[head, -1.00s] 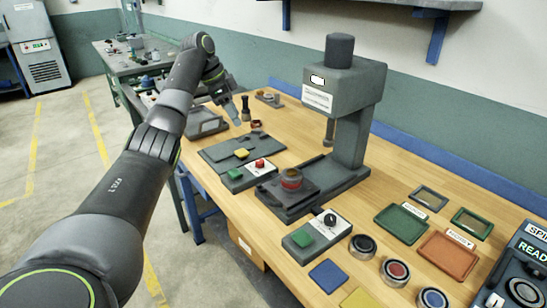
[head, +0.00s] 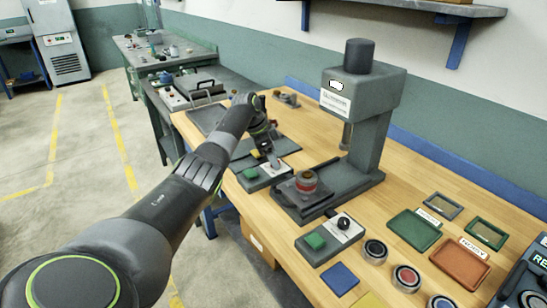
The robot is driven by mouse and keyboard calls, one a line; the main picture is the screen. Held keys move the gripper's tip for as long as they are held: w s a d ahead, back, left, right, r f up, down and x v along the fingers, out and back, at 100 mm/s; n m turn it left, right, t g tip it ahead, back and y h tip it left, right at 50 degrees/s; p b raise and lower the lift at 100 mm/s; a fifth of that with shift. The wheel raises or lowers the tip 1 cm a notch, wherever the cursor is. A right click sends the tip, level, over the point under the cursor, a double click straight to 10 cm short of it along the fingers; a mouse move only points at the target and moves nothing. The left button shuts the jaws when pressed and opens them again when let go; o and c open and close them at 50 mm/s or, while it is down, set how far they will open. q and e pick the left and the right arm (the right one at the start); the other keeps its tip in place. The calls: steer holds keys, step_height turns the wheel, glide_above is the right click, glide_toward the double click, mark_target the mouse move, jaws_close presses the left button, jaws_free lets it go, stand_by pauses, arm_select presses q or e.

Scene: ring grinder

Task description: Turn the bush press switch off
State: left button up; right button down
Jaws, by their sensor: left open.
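The grey press (head: 365,110) stands on the wooden bench, with a banded ring part (head: 306,181) on its base. A switch box (head: 330,238) with a green button (head: 315,241) and a black knob (head: 344,223) lies in front of it. A second control box (head: 262,178), with a green button (head: 250,173), lies left of the press base. My left gripper (head: 273,162) is open, pointing down over the right part of this second box. It hides the red button there; I cannot tell if it touches. My right gripper is not in view.
Green (head: 414,230) and orange (head: 460,263) trays lie at the right. Round buttons (head: 375,251) and blue (head: 339,278) and yellow pads lie along the front. A dark plate (head: 270,147) lies behind the second box. The press column stands right of my gripper.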

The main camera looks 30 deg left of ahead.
arm_select(q)
steer(key=shift+w+d+f, duration=0.1)
steer(key=shift+f, duration=0.25)
steer(key=c, duration=1)
steer(key=shift+r+n+p, duration=0.25)
steer(key=shift+n+p, duration=0.15)
steer(key=shift+p, duration=0.45)
steer(key=n+y+p, duration=0.1)
steer(key=n+p, duration=0.1)
steer(key=p, duration=0.2)
steer(key=n+y+p, duration=0.1)
steer(key=n+p, duration=0.2)
steer(key=n+t+y+p, duration=0.1)
steer(key=n+p, duration=0.2)
steer(key=p, duration=0.1)
steer(key=shift+d+r+p, duration=0.1)
steer(key=shift+d+p, duration=0.15)
steer(key=shift+p, duration=0.05)
steer(key=n+y+p, duration=0.1)
steer(key=n, duration=0.1)
steer(key=shift+n+p, duration=0.3)
steer(key=shift+p, duration=0.1)
steer(key=shift+d+f+n+y+p, duration=0.1)
steer(key=shift+f+n+y+p, duration=0.15)
steer(key=shift+n+y+p, duration=0.75)
steer(key=shift+n+h+b, duration=0.35)
steer(key=shift+n+h, duration=0.05)
